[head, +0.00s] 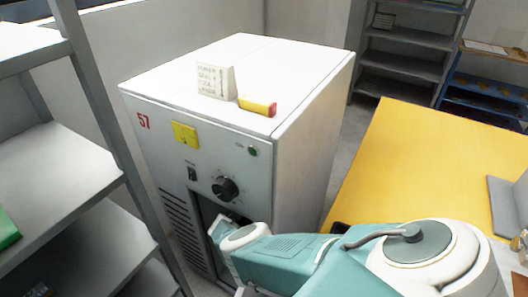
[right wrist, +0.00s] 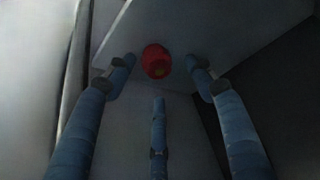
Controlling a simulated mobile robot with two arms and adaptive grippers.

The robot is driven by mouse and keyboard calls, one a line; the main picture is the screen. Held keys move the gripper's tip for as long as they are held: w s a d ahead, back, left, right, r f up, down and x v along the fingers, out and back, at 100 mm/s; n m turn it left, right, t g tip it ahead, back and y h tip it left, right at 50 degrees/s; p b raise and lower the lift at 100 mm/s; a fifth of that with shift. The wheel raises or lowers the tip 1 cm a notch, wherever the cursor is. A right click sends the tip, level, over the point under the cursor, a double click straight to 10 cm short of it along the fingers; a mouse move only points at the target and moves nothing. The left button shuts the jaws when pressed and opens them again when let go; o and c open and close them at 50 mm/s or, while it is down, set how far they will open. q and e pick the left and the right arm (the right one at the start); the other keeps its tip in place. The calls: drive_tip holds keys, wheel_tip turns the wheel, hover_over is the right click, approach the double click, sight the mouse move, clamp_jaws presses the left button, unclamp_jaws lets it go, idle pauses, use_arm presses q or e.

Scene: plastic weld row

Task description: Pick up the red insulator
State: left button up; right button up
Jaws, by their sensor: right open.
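The red insulator (right wrist: 156,61) shows in the right wrist view as a small round red piece on a pale grey surface. My right gripper (right wrist: 160,76) is open, with its three blue fingers spread around the near side of it. The insulator lies between and just beyond the two upper fingertips, and I see no finger clearly touching it. In the head view my right arm reaches into the dark opening low in the front of the white cabinet (head: 315,95). The insulator and my fingers are hidden there. My left gripper is not in view.
On the cabinet top are a small lettered card block (head: 215,80) and a yellow and red piece (head: 257,106). A black knob (head: 225,188) sits above the opening. A grey shelf rack (head: 60,160) stands close at left, a yellow table (head: 420,150) at right.

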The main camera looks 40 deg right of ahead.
drive_tip(key=b+x, duration=0.1)
drive_tip(key=x, duration=0.2)
drive_tip(key=shift+a, duration=0.1)
drive_tip(key=shift+r, duration=0.1)
drive_tip(key=shift+c, duration=0.5)
drive_tip(key=c, duration=1.1)
